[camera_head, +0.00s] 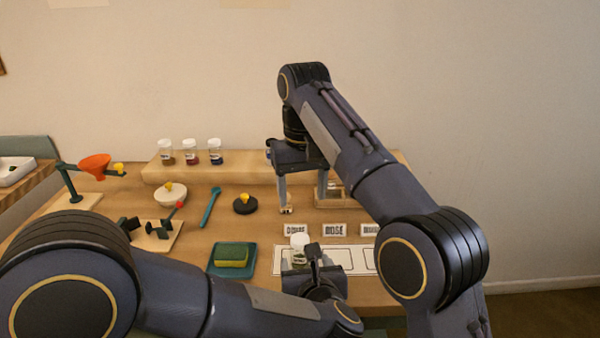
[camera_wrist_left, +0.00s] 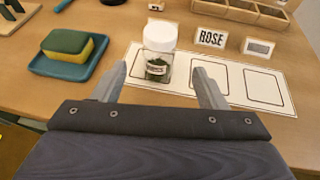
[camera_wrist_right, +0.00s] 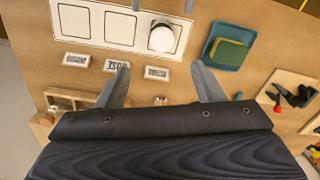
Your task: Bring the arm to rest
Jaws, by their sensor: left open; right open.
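My left gripper (camera_head: 312,262) is open at the front of the table. In the left wrist view its fingertips (camera_wrist_left: 160,80) point at a white-capped glass jar (camera_wrist_left: 158,62) with dark green contents, which stands upright just beyond them. The jar also shows in the head view (camera_head: 299,246), partly hidden by my gripper. It stands on the left outlined square of a white card (camera_wrist_left: 265,88). My right gripper (camera_head: 304,206) is open and empty, pointing down above the back of the table; the right wrist view shows its spread fingers (camera_wrist_right: 160,70).
A sponge (camera_head: 231,255) lies on a teal tray (camera_head: 213,269) left of the card. Name signs, one reading ROSE (camera_head: 335,229), stand behind it. Three jars (camera_head: 190,152) stand on a wooden riser (camera_head: 240,168). A teal spoon (camera_head: 209,207) and an orange funnel (camera_head: 95,166) are left.

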